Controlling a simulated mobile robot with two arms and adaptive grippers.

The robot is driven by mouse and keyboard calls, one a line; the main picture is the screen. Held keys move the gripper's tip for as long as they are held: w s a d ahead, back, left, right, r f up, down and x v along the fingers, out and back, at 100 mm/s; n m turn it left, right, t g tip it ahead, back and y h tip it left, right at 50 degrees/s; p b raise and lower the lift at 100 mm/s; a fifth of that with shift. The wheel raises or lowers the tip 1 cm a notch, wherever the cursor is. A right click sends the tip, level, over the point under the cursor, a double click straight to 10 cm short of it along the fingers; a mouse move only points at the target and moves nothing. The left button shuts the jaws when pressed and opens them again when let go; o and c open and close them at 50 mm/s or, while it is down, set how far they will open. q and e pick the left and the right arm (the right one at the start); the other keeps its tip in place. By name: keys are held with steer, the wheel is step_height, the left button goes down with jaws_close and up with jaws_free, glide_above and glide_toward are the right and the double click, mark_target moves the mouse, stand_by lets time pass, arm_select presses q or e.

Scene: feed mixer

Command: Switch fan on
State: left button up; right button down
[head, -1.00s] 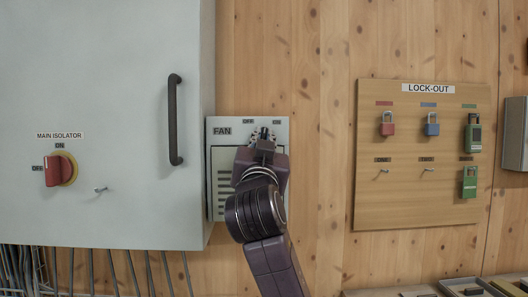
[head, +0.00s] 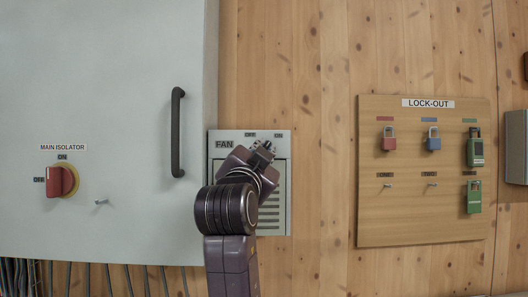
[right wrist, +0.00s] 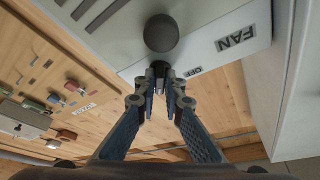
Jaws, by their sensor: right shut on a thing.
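The fan box (head: 282,215) is a grey panel on the wood wall, with a FAN label (head: 224,145), an OFF label (head: 250,134) and an ON label (head: 279,135). My right gripper (head: 264,147) is at the top of the box, just below and between OFF and ON. In the right wrist view its fingertips (right wrist: 160,82) are shut on a dark stem, with a black ball knob (right wrist: 161,33) just beyond them. The switch's exact angle is hard to tell, as my gripper hides much of it in the head view. My left gripper is not in view.
A large grey cabinet (head: 110,100) stands left of the box, with a black handle (head: 177,130) and a red main isolator knob (head: 58,181) on yellow. A lock-out board (head: 400,220) with several padlocks hangs at right. The wall between is bare.

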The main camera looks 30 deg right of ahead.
steer(key=c, duration=2)
jaws_free()
steer(key=shift+c, duration=0.2)
steer(key=v, duration=1.2)
